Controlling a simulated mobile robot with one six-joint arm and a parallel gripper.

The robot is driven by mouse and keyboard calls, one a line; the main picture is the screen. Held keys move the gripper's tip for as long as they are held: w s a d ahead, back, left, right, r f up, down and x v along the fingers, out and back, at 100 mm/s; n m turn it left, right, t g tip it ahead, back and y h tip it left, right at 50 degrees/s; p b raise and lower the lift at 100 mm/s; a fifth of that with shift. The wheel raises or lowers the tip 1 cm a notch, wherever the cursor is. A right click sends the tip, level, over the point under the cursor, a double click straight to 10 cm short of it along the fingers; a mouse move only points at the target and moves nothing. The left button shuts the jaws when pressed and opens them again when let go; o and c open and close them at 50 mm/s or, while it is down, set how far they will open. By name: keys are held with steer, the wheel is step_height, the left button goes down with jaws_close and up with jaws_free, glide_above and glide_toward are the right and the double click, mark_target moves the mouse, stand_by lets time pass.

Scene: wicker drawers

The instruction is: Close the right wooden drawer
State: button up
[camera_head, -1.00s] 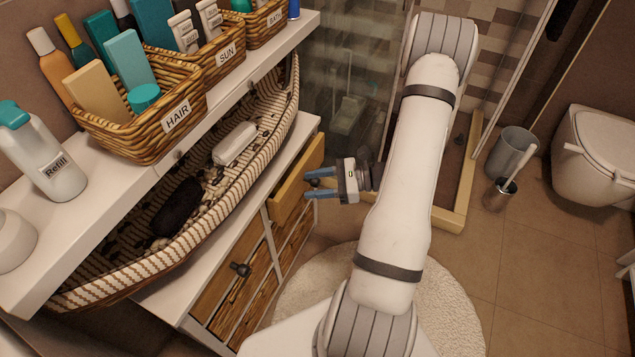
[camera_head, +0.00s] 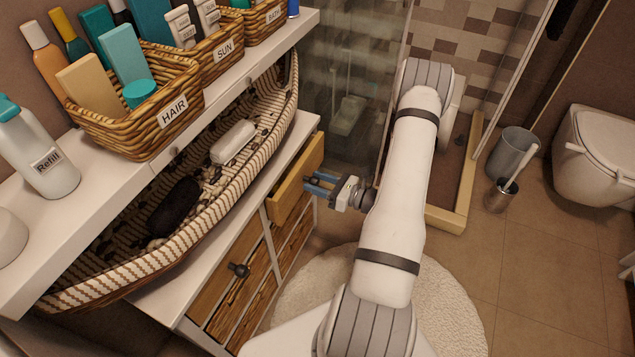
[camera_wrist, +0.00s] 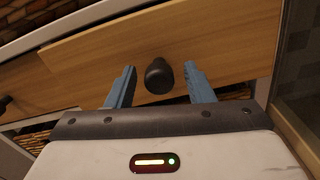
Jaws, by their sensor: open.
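The right wooden drawer (camera_head: 287,196) is pulled part way out of the white cabinet under the long basket. In the wrist view its light wood front (camera_wrist: 215,48) fills the upper part of the picture. Its dark round knob (camera_wrist: 159,76) stands out from the front. My gripper (camera_head: 313,184) is at the drawer front. It also shows in the wrist view (camera_wrist: 160,88), with its two blue fingers open, one on each side of the knob. I see a gap between the knob and each finger. The head view does not show the knob clearly.
The left wooden drawer (camera_head: 232,272), with a dark knob, looks shut. Wicker drawers (camera_head: 294,242) sit below. The white shelf above holds labelled baskets and bottles. A glass shower panel (camera_head: 345,80) stands behind, and a round rug (camera_head: 310,290) lies on the floor.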

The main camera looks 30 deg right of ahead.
steer(key=shift+w+a, duration=0.2)
jaws_close()
stand_by(0.5)
